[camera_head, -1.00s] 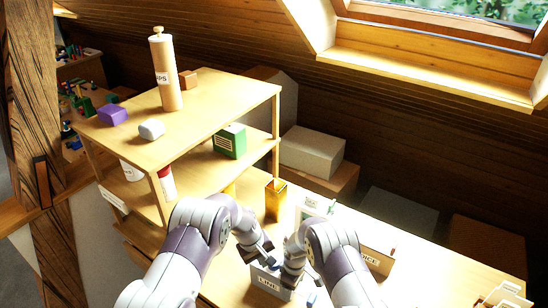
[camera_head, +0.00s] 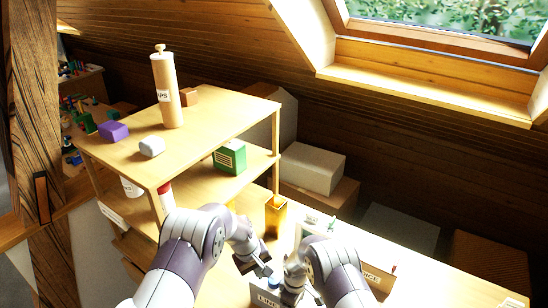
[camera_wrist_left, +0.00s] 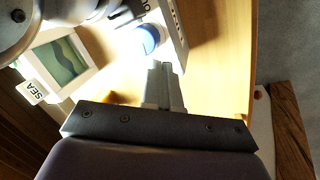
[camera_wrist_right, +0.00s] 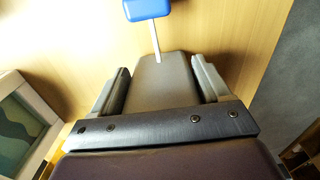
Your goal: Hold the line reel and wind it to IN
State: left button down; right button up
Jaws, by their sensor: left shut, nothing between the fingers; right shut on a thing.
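The line reel (camera_head: 267,299), a grey box with a LINE label, is at the bottom of the head view, partly hidden by my arms. My right gripper (camera_wrist_right: 163,80) is shut on a dark grey slab-like part, apparently the reel's body. A blue knob (camera_wrist_right: 147,9) on a thin pale rod shows just beyond its fingers. My left gripper (camera_wrist_left: 163,75) is shut and empty. In the left wrist view a round blue part (camera_wrist_left: 148,40) lies just beyond its fingertips, apart from them as far as I can tell. I cannot read the reel's setting.
A shelf unit (camera_head: 262,104) stands at the left, with a tall wooden cylinder (camera_head: 167,92) on top. A yellow open-topped holder (camera_head: 276,216) stands behind my grippers. A framed SEA picture (camera_wrist_left: 62,62) is near my left gripper. A box labelled ICE (camera_head: 378,279) is to the right.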

aim_at(274, 282)
pick_arm(q)
jog(key=v, duration=0.3)
jog(key=shift+w+d, duration=0.1)
jog(key=shift+d, duration=0.2)
jog(key=shift+r, duration=0.1)
jog(key=f, duration=0.2)
jog(key=s+d+f, duration=0.1)
jog(key=f, duration=0.1)
jog(key=s+f, duration=0.1)
jog(key=f, duration=0.1)
jog(key=shift+s+d, duration=0.15)
jog(key=shift+d, duration=0.15)
jog(key=shift+d, duration=0.15)
dwell(0.3)
jog(key=shift+w, duration=0.25)
jog(key=shift+w+a, duration=0.45)
